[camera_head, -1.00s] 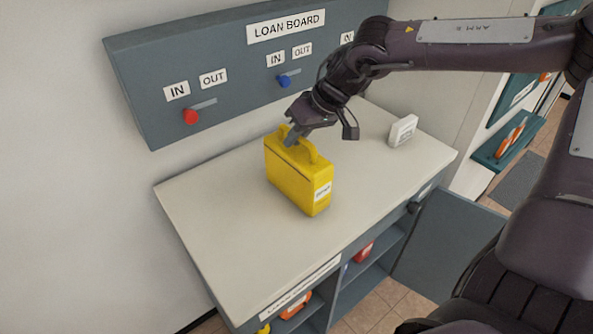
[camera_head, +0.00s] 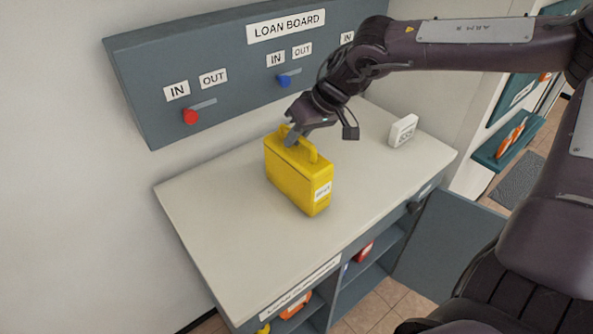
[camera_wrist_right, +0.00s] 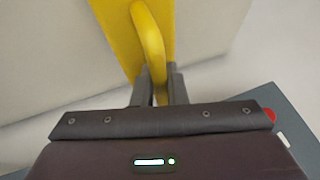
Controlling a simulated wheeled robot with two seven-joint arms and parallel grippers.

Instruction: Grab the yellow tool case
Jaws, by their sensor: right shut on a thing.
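The yellow tool case (camera_head: 292,178) stands upright on the pale counter (camera_head: 225,215), with a white label on its narrow end. My right gripper (camera_head: 290,138) is at the case's top handle, coming in from the right. In the right wrist view, the case (camera_wrist_right: 118,30) lies ahead, and its curved handle (camera_wrist_right: 149,38) runs between the two grey fingers of the right gripper (camera_wrist_right: 158,82). The fingers are shut on the handle. My left gripper is not in view.
The loan board (camera_head: 245,65) with a red knob (camera_head: 190,116) and a blue knob (camera_head: 284,80) is on the wall behind. A white block (camera_head: 403,131) stands at the counter's right. An open cabinet door (camera_head: 445,245) juts out in front, beside shelves holding items.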

